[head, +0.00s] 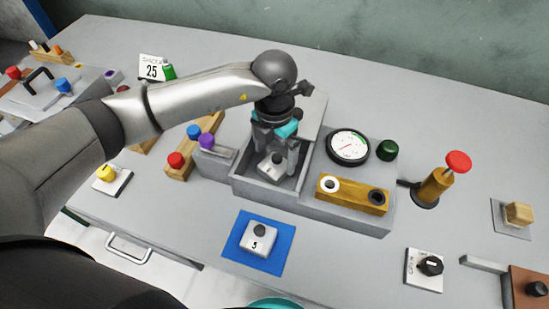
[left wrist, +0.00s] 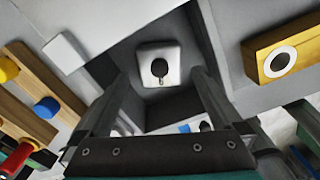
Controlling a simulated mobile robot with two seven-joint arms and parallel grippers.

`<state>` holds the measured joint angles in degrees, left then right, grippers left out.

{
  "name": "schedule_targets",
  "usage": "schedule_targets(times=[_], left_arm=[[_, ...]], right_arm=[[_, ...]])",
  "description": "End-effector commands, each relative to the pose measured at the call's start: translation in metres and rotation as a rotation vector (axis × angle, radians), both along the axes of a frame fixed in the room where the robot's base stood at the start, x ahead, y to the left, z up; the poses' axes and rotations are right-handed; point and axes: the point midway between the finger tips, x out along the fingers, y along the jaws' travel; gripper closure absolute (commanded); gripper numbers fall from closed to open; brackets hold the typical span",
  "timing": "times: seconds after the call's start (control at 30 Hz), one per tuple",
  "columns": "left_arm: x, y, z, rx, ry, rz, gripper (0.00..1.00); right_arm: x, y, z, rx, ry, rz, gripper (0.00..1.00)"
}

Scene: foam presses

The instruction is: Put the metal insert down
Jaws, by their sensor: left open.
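The metal insert (head: 271,166) is a pale block with a dark knob. It sits on the floor of the grey open-topped press box (head: 265,191), and it also shows in the left wrist view (left wrist: 149,54). My left gripper (head: 278,158) points down into the box over the insert. Its fingers are open, with a gap on both sides of the insert in the left wrist view (left wrist: 160,85). The fingers partly hide the insert in the head view. A similar block marked 5 (head: 258,240) with a dark knob rests on a blue mat (head: 233,246) in front. My right gripper is not visible.
Right of the box are a round gauge (head: 348,146), a green knob (head: 387,150), a wooden strip (head: 352,194) and a red-topped plunger (head: 457,162). Left is a wooden rack (head: 179,170) with coloured knobs.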

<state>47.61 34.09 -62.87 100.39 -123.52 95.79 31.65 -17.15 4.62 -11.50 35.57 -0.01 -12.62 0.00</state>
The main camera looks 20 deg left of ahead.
Motion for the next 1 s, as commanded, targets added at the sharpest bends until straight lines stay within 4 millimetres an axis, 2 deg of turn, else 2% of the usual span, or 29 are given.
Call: schedule_targets(times=[0.03, 0.2, 0.4, 0.6, 1.0], left_arm=[[0.001, 0.000, 0.014, -0.001, -0.005, -0.001, 0.00], [0.001, 0.000, 0.051, -0.001, -0.005, -0.002, 0.00], [0.001, 0.000, 0.081, -0.001, -0.002, -0.001, 0.00], [0.000, 0.000, 0.091, 0.000, 0.000, 0.000, 0.00], [0.000, 0.000, 0.090, 0.000, 0.000, 0.000, 0.00]], right_arm=[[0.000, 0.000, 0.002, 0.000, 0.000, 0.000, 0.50], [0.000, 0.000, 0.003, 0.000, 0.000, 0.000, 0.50], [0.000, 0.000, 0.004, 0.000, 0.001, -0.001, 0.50], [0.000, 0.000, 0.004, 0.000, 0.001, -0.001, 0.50], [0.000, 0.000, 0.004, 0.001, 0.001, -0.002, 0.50]])
